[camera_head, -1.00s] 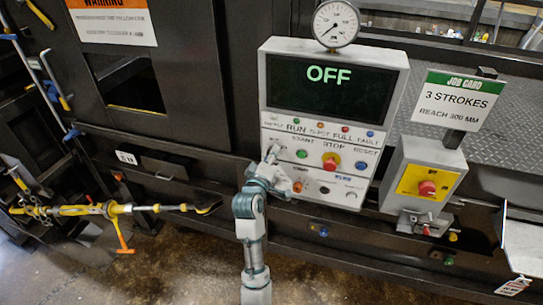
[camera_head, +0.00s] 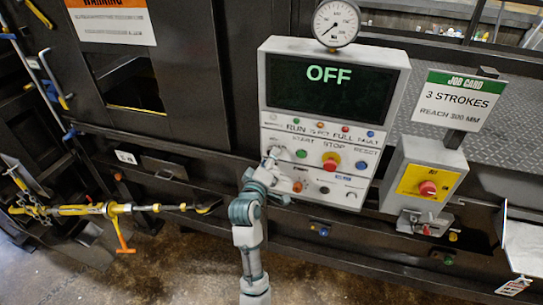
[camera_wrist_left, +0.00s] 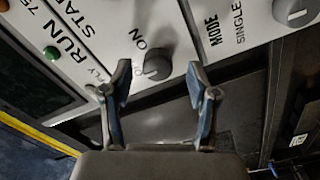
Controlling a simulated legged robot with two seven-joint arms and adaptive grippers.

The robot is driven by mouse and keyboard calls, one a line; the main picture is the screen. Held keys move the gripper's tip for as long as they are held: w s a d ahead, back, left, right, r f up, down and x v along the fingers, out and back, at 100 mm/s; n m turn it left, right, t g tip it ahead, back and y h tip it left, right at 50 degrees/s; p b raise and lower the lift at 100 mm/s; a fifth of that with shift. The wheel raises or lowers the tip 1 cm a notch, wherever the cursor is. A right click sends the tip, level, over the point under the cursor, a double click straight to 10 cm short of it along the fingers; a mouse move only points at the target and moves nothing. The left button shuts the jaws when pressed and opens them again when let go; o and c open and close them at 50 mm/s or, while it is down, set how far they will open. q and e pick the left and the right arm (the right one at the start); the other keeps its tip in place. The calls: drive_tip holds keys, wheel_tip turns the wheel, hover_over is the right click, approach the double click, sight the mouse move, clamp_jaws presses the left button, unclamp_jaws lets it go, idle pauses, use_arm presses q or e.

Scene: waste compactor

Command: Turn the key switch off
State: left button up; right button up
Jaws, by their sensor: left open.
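The grey control panel (camera_head: 348,128) carries a dark screen (camera_head: 330,88) with green "OFF" lettering. In the head view my left gripper (camera_head: 272,156) is at the panel's lower left and hides the switch there. My right gripper is not in view.
A gauge (camera_head: 336,22) tops the panel.

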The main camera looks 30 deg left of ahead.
use_arm(q)
drive_tip(key=v, duration=0.5)
drive_tip(key=shift+d, duration=0.15)
